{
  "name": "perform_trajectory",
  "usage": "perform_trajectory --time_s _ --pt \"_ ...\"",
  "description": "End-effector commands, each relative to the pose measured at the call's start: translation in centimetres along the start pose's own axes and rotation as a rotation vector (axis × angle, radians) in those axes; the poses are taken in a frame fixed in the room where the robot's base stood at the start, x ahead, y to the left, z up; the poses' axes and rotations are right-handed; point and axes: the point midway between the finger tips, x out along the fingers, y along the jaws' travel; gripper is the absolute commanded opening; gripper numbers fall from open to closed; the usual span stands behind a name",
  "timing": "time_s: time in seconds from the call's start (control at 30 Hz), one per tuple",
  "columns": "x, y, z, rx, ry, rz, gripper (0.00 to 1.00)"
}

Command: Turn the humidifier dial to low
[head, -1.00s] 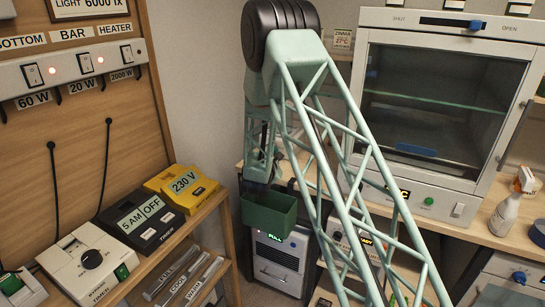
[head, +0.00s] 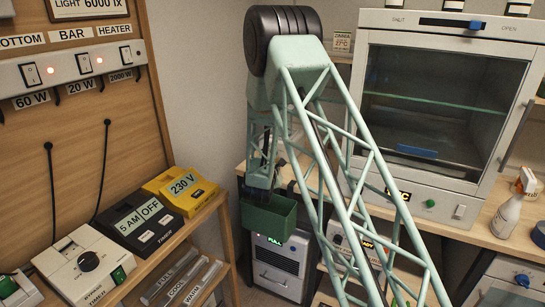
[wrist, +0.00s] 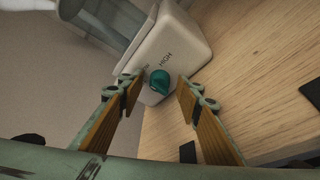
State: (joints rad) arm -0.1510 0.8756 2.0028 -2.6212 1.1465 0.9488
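In the wrist view, the humidifier appears as a white box (wrist: 182,40) with rounded edges, seen at a tilt. Its teal dial (wrist: 159,82) is on the face toward me, beside the printed word HIGH. The dial's exact setting is hard to tell. My gripper (wrist: 158,88) is open, with one wood-padded finger to the left of the dial and the other to the right. I see gaps at both sides of the dial and cannot tell how far the tips are in depth. In the head view I cannot make out the dial or my fingertips.
A clear vessel (wrist: 112,18) adjoins the white box. A wooden surface (wrist: 255,70) lies to its right. In the head view, a glass-fronted cabinet (head: 429,186) stands on the right bench, with a spray bottle (head: 507,216) beside it. A left shelf holds a yellow 230 V unit (head: 186,186).

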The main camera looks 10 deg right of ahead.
Motion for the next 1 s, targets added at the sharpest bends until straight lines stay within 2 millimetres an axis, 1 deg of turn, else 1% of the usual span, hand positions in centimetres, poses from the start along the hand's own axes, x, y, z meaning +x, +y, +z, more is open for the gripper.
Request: perform_trajectory --time_s 0.27,0.47,0.67,1.0 --pt "-0.4 0.1 0.0 0.000 0.000 0.000 0.32" --pt "-1.9 0.1 -0.1 -0.001 0.001 0.001 0.32" --pt "-4.3 0.0 -0.1 -0.001 0.002 0.000 0.32" --pt "-9.2 0.0 0.0 -0.001 0.002 0.000 0.32"
